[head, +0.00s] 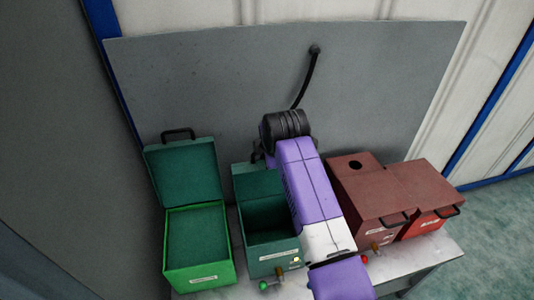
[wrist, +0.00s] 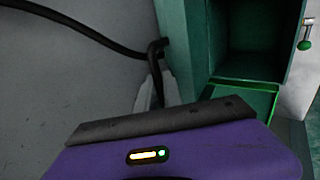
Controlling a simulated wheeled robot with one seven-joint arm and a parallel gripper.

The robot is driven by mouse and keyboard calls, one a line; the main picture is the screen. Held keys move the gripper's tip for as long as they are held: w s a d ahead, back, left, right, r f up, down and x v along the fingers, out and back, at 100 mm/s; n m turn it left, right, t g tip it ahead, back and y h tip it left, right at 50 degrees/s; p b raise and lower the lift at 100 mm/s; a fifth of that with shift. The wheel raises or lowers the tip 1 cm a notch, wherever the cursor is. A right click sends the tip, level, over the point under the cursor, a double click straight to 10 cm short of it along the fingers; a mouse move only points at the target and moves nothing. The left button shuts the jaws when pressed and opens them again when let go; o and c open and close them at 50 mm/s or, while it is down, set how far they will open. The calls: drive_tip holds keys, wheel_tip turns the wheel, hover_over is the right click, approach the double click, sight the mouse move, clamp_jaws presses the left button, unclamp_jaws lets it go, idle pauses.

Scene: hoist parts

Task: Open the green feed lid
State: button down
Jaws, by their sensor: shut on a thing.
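The dark green feed box (head: 272,254) stands in the middle of the bench, and its lid (head: 259,184) is raised at the back, so the dark inside shows. In the wrist view the open box (wrist: 292,50) is at the upper right. My gripper (wrist: 156,88) is shut on the black handle (wrist: 158,48) at the lid's top edge. Its pale fingertips show just past the dark edge of my wrist. In the head view my purple arm and black wrist hide the gripper and part of the lid.
A bright green box (head: 197,276) with its lid (head: 184,172) standing open is at the left. Brown-red (head: 362,192) and red (head: 428,194) boxes with shut lids are at the right. A grey panel (head: 220,75) with a black hose (head: 305,80) rises close behind.

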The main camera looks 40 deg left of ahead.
drive_tip(key=c, duration=1.5)
unclamp_jaws()
drive_tip(key=shift+s+f, duration=0.1)
drive_tip(key=shift+f, duration=0.05)
drive_tip(key=shift+d+f, duration=0.1)
drive_tip(key=b+v, duration=0.1)
drive_tip(key=v, duration=0.7)
drive_tip(key=shift+r, duration=0.25)
